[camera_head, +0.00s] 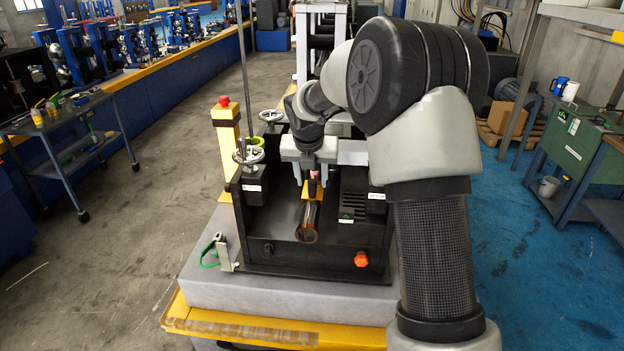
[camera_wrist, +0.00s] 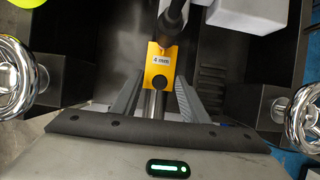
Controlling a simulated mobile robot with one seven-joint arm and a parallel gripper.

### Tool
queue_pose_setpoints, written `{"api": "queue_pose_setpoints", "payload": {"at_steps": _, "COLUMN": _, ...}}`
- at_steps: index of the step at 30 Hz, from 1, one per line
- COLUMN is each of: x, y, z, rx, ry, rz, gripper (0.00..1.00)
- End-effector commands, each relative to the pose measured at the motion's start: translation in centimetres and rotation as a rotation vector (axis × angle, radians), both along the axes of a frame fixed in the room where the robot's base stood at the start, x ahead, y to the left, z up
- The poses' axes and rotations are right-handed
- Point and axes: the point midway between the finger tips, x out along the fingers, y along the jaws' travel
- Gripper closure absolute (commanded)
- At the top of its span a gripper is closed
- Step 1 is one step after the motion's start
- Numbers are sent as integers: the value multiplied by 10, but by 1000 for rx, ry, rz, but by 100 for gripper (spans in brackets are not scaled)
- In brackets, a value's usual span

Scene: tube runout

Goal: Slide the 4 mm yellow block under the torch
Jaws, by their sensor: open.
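The yellow block (camera_wrist: 160,58), labelled "4 mm", sits over a shiny tube (camera_wrist: 153,103) in the wrist view. It also shows as a yellow piece (camera_head: 312,190) in the head view. A dark round knob (camera_wrist: 160,82) is on its near part. The dark torch (camera_wrist: 174,17) comes down at the block's far end; its tip overlaps the block in this view, and I cannot tell whether they touch. My gripper (camera_wrist: 157,92) is open, with one finger on each side of the block's near part and visible gaps. In the head view my gripper (camera_head: 311,172) points down over the tube.
A black machine housing (camera_head: 270,256) surrounds the tube, with handwheels (camera_head: 248,155) at left and an orange knob (camera_head: 361,259) in front. Chrome handwheels (camera_wrist: 22,78) flank my gripper in the wrist view. A white box (camera_wrist: 245,14) stands right of the torch.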

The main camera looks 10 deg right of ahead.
Motion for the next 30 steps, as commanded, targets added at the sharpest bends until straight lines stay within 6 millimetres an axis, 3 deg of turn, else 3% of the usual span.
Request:
{"api": "queue_pose_setpoints", "payload": {"at_steps": 18, "x": -51, "y": 16, "z": 126, "rx": 0, "ry": -4, "rz": -1, "gripper": 59}}
{"api": "queue_pose_setpoints", "payload": {"at_steps": 26, "x": -64, "y": 21, "z": 152, "rx": 2, "ry": -2, "rz": -3, "gripper": 59}}
{"api": "queue_pose_setpoints", "payload": {"at_steps": 30, "x": -82, "y": 21, "z": 162, "rx": 43, "ry": -23, "rz": -120, "gripper": 59}}
